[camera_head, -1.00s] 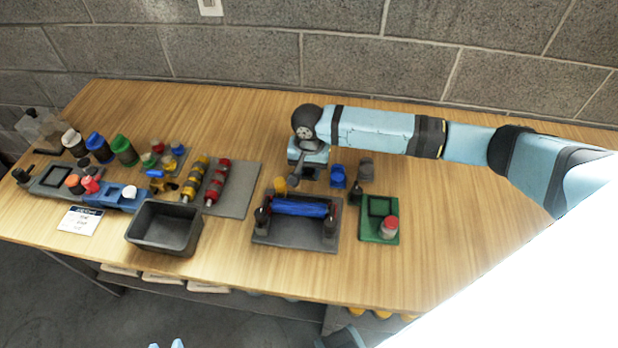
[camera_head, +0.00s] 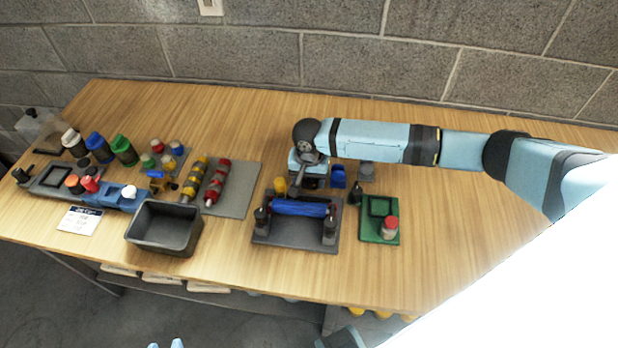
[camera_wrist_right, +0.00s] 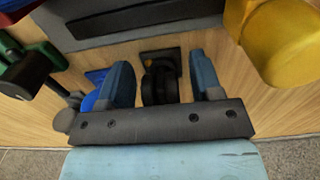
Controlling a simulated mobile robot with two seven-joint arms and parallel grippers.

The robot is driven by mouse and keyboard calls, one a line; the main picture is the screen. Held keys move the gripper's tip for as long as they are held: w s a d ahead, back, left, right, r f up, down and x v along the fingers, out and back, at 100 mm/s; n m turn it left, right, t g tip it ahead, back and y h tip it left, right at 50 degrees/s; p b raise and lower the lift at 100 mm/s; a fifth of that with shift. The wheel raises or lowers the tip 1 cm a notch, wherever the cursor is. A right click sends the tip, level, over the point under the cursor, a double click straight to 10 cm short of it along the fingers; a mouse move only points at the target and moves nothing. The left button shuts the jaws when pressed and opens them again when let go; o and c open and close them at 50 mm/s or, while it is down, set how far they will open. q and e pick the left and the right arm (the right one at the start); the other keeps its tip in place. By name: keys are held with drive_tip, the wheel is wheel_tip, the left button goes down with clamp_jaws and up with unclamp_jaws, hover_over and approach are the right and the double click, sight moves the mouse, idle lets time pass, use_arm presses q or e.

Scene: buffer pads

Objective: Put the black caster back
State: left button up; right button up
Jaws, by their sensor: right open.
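The black caster (camera_wrist_right: 160,82) stands on the table in the right wrist view, between the two blue fingers of my right gripper (camera_wrist_right: 163,80). The fingers are apart, with a gap visible on either side of the caster. In the head view the right gripper (camera_head: 311,178) is low over the table behind the grey fixture (camera_head: 282,241), and it mostly hides the black caster. A blue caster (camera_head: 338,177) and a grey caster (camera_head: 366,172) stand to its right. Two light blue tips, apparently my left gripper (camera_head: 166,344), barely show at the bottom edge.
The grey fixture holds a blue roller (camera_head: 300,207). A yellow piece (camera_head: 280,186) is close to the gripper's left. A green pad (camera_head: 369,231) with a red-topped piece lies to the right. A dark bin (camera_head: 140,237) and grey mat (camera_head: 238,203) are left. The table's right side is clear.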

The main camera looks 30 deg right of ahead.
drive_tip(key=shift+r, duration=0.15)
wheel_tip(320, 180, up, 12)
drive_tip(key=shift+p, duration=0.35)
idle(0.3)
drive_tip(key=s+a+f+n, duration=0.1)
drive_tip(key=s+a, duration=0.1)
drive_tip(key=s+a+f+n+y, duration=0.1)
drive_tip(key=s+a+n, duration=0.1)
drive_tip(key=s+a, duration=0.1)
drive_tip(key=s+a+f+n, duration=0.1)
drive_tip(key=s+a, duration=0.1)
drive_tip(key=a, duration=0.1)
drive_tip(key=shift+s+f+n+t+y, duration=0.25)
drive_tip(key=shift+s+n+t+y, duration=0.05)
drive_tip(key=shift+s+t+y, duration=0.1)
drive_tip(key=s+a+n+t+y, duration=0.1)
drive_tip(key=s+a+n, duration=0.15)
drive_tip(key=s, duration=0.45)
drive_tip(key=s+d+n+t+h, duration=0.2)
drive_tip(key=s+d, duration=0.8)
drive_tip(key=s, duration=0.4)
drive_tip(key=w+a+f+n+t+y+p, duration=0.1)
drive_tip(key=w+a+f+t+y+p, duration=0.1)
drive_tip(key=w+a+t+p, duration=0.4)
drive_tip(key=shift+a+f+t+p, duration=0.15)
drive_tip(key=shift+t+p, duration=0.35)
drive_tip(key=shift+p, duration=1.9)
